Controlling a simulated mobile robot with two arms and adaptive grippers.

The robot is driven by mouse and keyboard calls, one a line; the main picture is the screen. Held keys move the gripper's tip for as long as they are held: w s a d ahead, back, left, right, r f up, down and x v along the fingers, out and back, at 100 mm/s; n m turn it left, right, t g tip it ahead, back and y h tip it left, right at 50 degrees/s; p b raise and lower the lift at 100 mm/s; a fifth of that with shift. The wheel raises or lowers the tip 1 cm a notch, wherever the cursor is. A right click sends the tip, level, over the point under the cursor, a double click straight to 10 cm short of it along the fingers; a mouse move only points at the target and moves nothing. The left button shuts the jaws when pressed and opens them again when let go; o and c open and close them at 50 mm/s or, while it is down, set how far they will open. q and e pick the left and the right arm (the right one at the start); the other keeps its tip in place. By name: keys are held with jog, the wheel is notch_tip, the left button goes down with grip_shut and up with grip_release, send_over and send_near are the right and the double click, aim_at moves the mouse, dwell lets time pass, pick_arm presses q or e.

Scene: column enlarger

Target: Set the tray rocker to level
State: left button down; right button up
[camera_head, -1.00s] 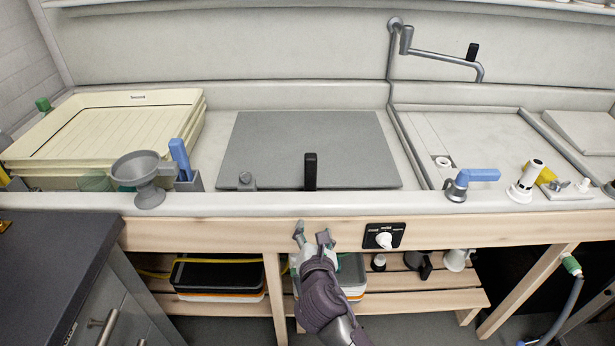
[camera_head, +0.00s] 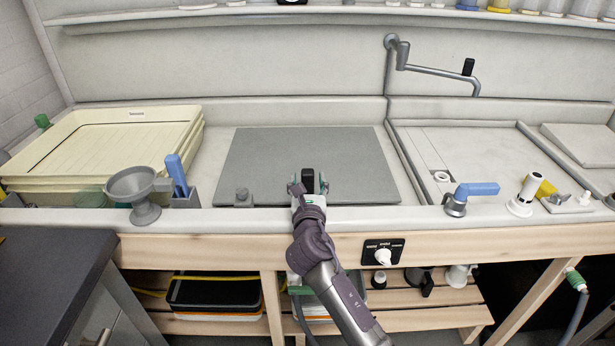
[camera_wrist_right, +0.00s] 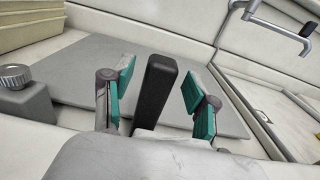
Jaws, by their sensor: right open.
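The tray rocker appears to be the flat grey plate (camera_head: 310,150) in the sink bench, with an upright black lever (camera_head: 307,178) at its front edge. The lever's lower part is hidden by my gripper in the head view. My right gripper (camera_head: 308,188) is open, with one finger on each side of the lever. In the right wrist view the black lever (camera_wrist_right: 156,90) stands between the teal finger pads, with a visible gap on both sides. My left gripper is not in view.
A small grey knob (camera_head: 242,196) stands left of the lever. A grey funnel (camera_head: 140,190) and cream trays (camera_head: 100,155) are further left. A blue-handled valve (camera_head: 470,195) is to the right. A black dial panel (camera_head: 383,252) is on the wooden front rail.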

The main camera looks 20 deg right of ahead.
jog(key=shift+x, duration=1.1)
grip_shut()
